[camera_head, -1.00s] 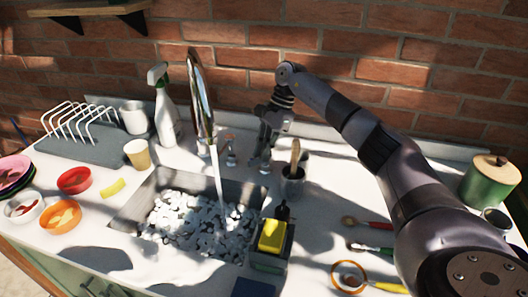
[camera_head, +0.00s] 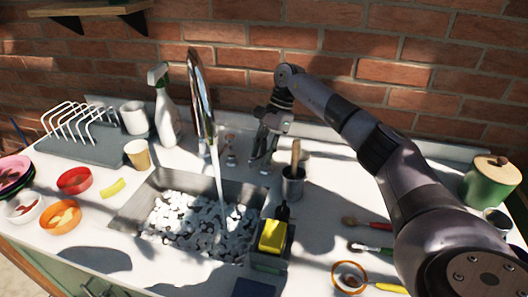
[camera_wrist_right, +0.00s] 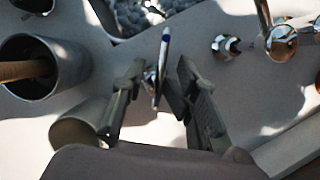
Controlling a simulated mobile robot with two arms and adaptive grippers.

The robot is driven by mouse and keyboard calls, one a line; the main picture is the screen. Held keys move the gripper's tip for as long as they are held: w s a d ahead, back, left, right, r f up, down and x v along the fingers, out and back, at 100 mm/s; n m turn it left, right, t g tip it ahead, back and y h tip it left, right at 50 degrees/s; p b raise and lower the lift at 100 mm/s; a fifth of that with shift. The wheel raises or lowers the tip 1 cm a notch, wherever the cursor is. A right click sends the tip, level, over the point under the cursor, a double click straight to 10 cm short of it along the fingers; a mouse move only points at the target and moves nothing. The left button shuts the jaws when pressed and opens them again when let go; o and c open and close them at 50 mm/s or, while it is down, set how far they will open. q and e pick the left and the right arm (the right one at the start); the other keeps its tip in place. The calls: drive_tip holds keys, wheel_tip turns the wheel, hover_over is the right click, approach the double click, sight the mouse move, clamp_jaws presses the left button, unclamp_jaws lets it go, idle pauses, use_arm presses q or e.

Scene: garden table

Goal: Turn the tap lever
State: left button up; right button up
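A tall chrome tap (camera_head: 203,95) rises behind the sink, and a stream of water (camera_head: 218,180) runs from it into the basin. Small chrome fittings (camera_head: 231,155) stand on the counter right of the spout. My right gripper (camera_head: 262,168) points down just right of them, at the back of the counter. In the right wrist view, a slim shiny piece that looks like the tap lever (camera_wrist_right: 163,60) stands between the two fingertips. The fingers (camera_wrist_right: 160,75) are apart, with space showing beside the piece; contact is unclear. My left gripper is out of view.
A utensil cup (camera_head: 292,185) stands close in front of my right gripper. A yellow sponge (camera_head: 272,236) sits in a holder by the sink (camera_head: 130,212). A spray bottle (camera_head: 166,110) stands left of the tap. The brick wall (camera_head: 330,40) is close behind.

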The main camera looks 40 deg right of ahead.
drive_tip(key=v, duration=1.2)
